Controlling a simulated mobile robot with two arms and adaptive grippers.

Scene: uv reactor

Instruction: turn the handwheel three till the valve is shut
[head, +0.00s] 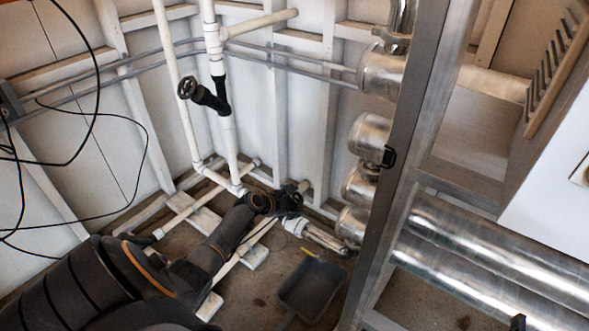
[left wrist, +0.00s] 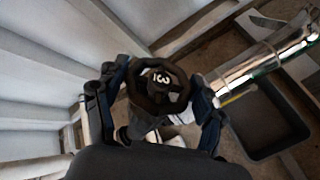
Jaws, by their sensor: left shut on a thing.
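Handwheel three (left wrist: 160,78) is a black, many-sided wheel with a white 3 on its hub, seen nearly face-on in the left wrist view. My left gripper (left wrist: 157,88) has one finger on each side of the wheel's rim and is shut on it. In the head view my left gripper (head: 274,203) is low by the white pipes near the floor. There its dark fingers and the wheel blend together, and the valve body is mostly hidden. My right gripper is in neither view.
A second black handwheel (head: 187,88) sits on a black valve (head: 212,97) on the upright white pipe (head: 228,145). A dark dustpan (head: 311,287) lies on the floor. Shiny metal pipes (head: 480,245) and a grey frame post (head: 408,130) stand at right. Black cables hang at left.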

